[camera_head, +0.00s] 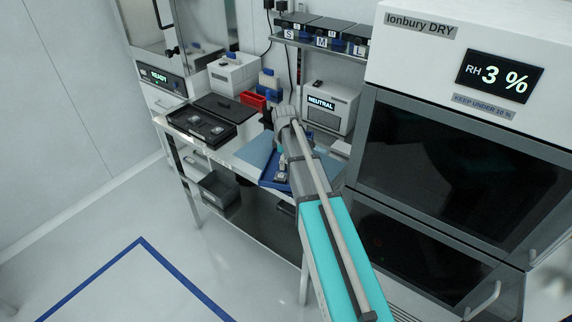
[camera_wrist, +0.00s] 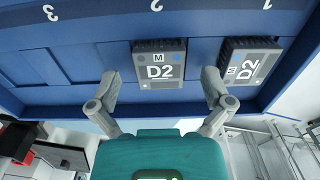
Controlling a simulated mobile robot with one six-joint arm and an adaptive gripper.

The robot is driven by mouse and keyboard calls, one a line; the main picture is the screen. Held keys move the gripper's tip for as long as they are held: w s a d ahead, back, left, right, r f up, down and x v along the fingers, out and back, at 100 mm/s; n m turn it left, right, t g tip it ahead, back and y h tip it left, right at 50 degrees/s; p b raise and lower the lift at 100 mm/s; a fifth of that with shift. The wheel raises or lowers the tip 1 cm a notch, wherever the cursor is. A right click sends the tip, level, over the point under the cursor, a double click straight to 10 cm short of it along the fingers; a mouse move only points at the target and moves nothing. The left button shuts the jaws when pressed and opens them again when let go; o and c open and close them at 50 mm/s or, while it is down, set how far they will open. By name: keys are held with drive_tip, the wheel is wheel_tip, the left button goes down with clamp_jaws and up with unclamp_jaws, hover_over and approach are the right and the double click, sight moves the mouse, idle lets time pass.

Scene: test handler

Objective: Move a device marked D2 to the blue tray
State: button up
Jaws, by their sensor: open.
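The blue tray (camera_wrist: 100,58) fills the top of the wrist view, with positions numbered 1, 2 and 3. A dark device marked M and D2 (camera_wrist: 159,64) lies in the tray by number 2. The position by 3 looks empty. My gripper (camera_wrist: 161,82) is open and empty, its fingers on either side of the middle device; I cannot tell whether they touch it. In the head view the blue tray (camera_head: 268,180) shows on the bench, partly hidden by my arm.
A black case (camera_head: 200,128) lies at the bench's left end, near a red bin (camera_head: 253,99). The box marked NEUTRAL (camera_head: 331,106) stands behind my arm. The shelf (camera_head: 322,46) with S, M, L boxes hangs above. The large dry cabinet (camera_head: 455,150) closes off the right.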

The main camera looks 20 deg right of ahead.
drive_tip(key=shift+c, duration=0.3)
drive_tip(key=c, duration=1.3)
drive_tip(key=shift+o, duration=0.2)
drive_tip(key=shift+r, duration=0.1)
wheel_tip(320, 180, up, 2)
drive_tip(key=p, duration=0.2)
drive_tip(key=shift+r+p, duration=0.25)
drive_tip(key=shift+p, duration=0.1)
drive_tip(key=s+a+r+p, duration=0.1)
drive_tip(key=s+r+p, duration=0.9)
drive_tip(key=s, duration=0.4)
drive_tip(key=shift+a+r, duration=0.15)
drive_tip(key=shift+a, duration=0.1)
drive_tip(key=shift+w, duration=0.1)
drive_tip(key=b, duration=0.6)
hover_over(285, 161)
wheel_tip(285, 161, down, 7)
drive_tip(key=shift+r, duration=0.15)
